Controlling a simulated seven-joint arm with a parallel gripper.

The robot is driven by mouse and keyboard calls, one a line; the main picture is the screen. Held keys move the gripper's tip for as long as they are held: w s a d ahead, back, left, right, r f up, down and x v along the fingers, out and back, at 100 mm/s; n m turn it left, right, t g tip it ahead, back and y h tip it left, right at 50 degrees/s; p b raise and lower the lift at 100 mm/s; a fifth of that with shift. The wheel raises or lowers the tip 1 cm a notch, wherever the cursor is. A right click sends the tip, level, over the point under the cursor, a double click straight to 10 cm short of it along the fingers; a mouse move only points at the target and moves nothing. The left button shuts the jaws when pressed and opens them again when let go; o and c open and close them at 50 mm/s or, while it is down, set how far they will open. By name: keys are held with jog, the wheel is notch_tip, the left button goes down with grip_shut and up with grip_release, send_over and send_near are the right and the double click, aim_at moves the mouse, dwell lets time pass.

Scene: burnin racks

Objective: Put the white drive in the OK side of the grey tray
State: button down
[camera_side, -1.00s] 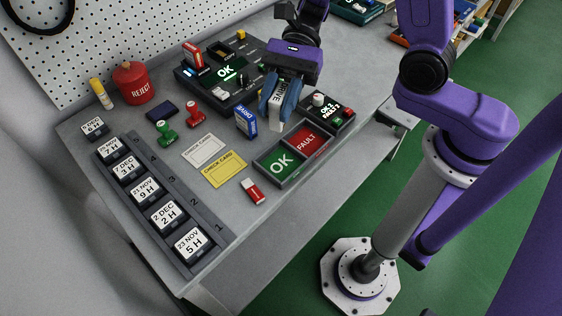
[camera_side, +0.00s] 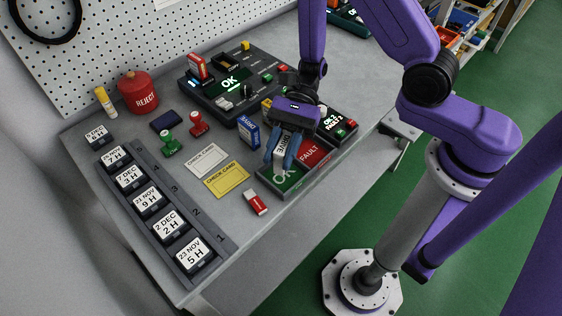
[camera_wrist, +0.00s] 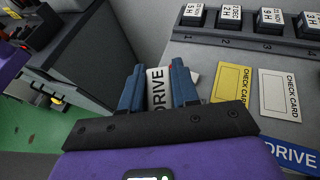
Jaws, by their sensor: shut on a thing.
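My gripper (camera_side: 281,160) is shut on the white drive (camera_side: 283,148), which stands upright between the blue fingers. In the wrist view the white drive (camera_wrist: 157,88) shows its DRIVE lettering between the fingertips. The gripper is over the green OK side of the grey tray (camera_side: 265,189), and the drive's lower end is close to the OK panel (camera_side: 290,182). I cannot tell whether it touches. The red FAULT side (camera_side: 313,152) is empty. The OK panel is partly hidden by the gripper.
A red and white eraser-like block (camera_side: 256,202) lies left of the tray. A yellow check card (camera_side: 226,180) and a white one (camera_side: 206,160) lie further left. A dark tester (camera_side: 235,85) stands behind.

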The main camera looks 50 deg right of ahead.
aim_at(278, 171)
jog(key=shift+f, duration=1.8)
jog(key=shift+f, duration=0.1)
jog(key=c, duration=0.8)
grip_release()
jog(key=shift+c, duration=0.2)
